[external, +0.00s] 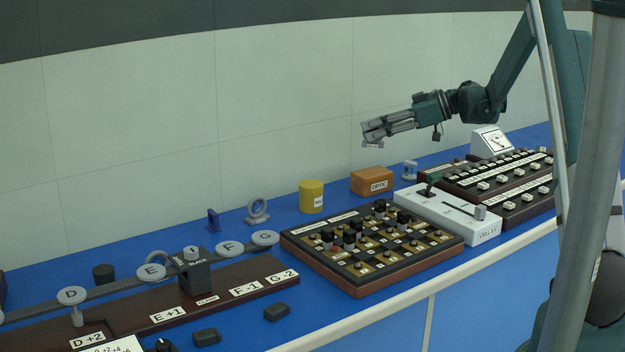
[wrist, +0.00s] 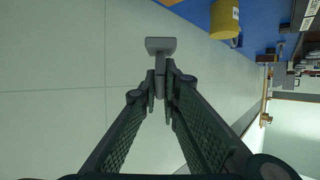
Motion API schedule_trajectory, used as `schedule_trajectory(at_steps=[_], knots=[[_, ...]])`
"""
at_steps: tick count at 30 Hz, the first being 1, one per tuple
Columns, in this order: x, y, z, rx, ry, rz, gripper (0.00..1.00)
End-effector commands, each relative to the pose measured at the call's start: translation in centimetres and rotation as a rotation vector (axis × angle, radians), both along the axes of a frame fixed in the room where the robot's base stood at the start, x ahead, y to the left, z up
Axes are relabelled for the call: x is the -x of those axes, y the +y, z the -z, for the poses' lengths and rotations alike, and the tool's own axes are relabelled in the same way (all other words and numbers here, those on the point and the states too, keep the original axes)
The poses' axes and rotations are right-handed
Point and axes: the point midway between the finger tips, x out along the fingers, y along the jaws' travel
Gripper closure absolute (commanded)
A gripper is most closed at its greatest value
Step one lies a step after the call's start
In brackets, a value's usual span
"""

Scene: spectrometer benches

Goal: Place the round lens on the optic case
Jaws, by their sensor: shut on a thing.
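My gripper (external: 370,133) is shut and raised in the air, above and behind the optic case. In the wrist view its fingertips (wrist: 160,80) close on a small grey piece (wrist: 160,45) with a flat end plate and a short stem. The rest of the piece is hidden by the fingers, so I cannot tell if it is the round lens. The optic case (external: 372,181) is an orange-brown box labelled OPTIC, standing on the blue bench with its top clear. A grey round ring on a foot (external: 258,210) stands on the bench further left.
A yellow cylinder (external: 312,197) stands left of the case; it also shows in the wrist view (wrist: 225,18). A small pale mount (external: 410,170) stands right of the case. A dark switch board (external: 372,245) and a white slider box (external: 448,213) lie in front. The wall rises behind.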

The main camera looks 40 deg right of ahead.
Motion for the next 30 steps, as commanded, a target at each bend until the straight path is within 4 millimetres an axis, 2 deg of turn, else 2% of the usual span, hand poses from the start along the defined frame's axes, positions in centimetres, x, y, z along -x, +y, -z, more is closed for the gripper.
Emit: schedule_trajectory(at_steps=[3, 7, 22, 30], knots=[[0.0, 0.0, 1.9, 0.000, 0.000, 0.000, 1.00], [0.0, 0.0, 3.3, 0.000, 0.000, 0.000, 1.00], [0.0, 0.0, 4.1, 0.000, 0.000, 0.000, 1.00], [0.0, 0.0, 6.8, 0.000, 0.000, 0.000, 1.00]])
